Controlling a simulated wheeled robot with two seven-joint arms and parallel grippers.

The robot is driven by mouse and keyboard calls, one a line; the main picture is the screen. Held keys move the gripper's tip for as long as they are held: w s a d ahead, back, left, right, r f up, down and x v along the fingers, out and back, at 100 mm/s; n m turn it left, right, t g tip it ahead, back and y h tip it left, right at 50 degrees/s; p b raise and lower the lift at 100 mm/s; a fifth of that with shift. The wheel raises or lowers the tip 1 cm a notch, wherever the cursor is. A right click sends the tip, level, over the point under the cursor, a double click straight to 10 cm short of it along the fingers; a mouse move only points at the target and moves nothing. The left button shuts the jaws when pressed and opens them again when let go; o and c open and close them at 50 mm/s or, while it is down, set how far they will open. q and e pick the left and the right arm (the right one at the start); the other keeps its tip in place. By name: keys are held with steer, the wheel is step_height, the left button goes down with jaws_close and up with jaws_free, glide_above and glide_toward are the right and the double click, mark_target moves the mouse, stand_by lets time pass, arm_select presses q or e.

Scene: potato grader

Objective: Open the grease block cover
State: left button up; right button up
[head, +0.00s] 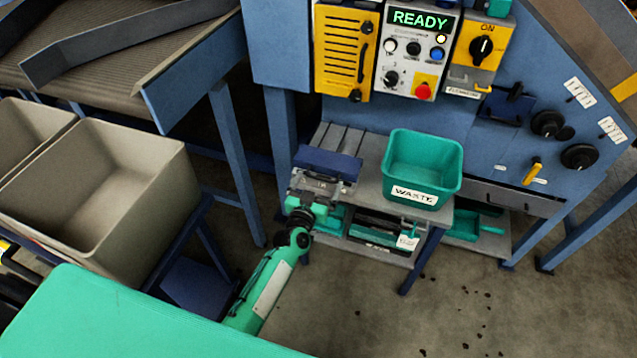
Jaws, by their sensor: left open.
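My left gripper (321,186) is at the end of my green arm, over the left part of the grey bench in front of the machine. It is open. A dark blue, flat-topped block (328,160) shows just beyond it at the bench; I cannot tell whether they touch. A dark blue box-like part (503,108) with a black handle sits on the machine's sloped blue panel to the right, well away from the gripper. No label tells which part is the grease block cover. My right gripper is not in view.
A green WASTE bin (424,166) stands on the grey bench (372,150), right of the gripper. Above are a yellow slatted panel (342,60) and a control box (416,50) reading READY. Beige crates (110,190) stand at left. The floor at lower right is open, with dark spots.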

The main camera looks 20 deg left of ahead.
arm_select(q)
steer(key=shift+w, duration=0.4)
steer(key=shift+c, duration=0.2)
steer(key=c, duration=1.1)
steer(key=shift+o, duration=0.2)
steer(key=shift+r, duration=0.1)
